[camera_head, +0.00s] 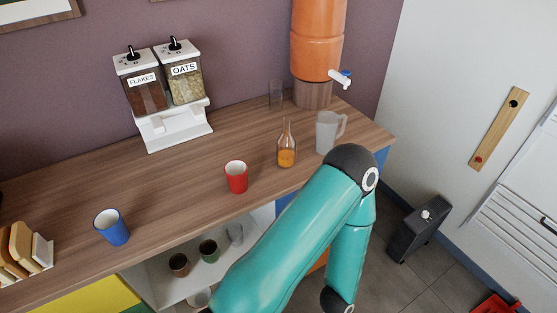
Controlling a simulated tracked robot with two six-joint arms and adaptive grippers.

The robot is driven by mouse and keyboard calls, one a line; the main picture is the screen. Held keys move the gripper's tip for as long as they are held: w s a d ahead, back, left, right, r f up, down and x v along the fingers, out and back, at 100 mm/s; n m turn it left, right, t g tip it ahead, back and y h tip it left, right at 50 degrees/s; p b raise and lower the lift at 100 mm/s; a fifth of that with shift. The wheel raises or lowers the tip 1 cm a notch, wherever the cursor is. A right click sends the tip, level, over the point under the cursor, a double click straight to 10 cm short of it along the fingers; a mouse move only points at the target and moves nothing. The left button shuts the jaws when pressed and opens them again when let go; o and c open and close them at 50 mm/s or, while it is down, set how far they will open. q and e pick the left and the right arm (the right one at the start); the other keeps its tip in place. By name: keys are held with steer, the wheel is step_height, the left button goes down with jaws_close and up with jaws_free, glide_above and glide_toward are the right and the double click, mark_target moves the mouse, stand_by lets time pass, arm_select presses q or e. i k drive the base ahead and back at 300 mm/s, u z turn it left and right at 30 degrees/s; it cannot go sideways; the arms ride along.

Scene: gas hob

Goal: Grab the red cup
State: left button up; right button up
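The red cup (236,178) stands upright on the wooden counter (170,200), near its front edge and close to the middle of the view. Its inside is pale and looks empty. One teal arm of mine comes in from the bottom, to the right of the cup, and bends down in front of the counter. It does not touch the cup. Neither gripper shows in the view.
A blue cup (111,227) stands to the left, and a bottle with orange liquid (287,150) to the right. A clear jug (328,132), an orange dispenser (318,45) and a cereal dispenser (165,95) stand farther back. Cups sit on a lower shelf (165,275).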

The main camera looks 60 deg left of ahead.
mark_target(236, 172)
steer(key=z, duration=0.35)
steer(key=i, duration=0.6)
steer(key=u, duration=1.45)
steer(key=i, duration=0.2)
steer(key=u, duration=2.25)
steer(key=k, duration=0.45)
steer(key=u, duration=0.35)
steer(key=i, duration=0.45)
steer(key=z, duration=0.25)
steer(key=k, duration=0.35)
steer(key=u, duration=0.05)
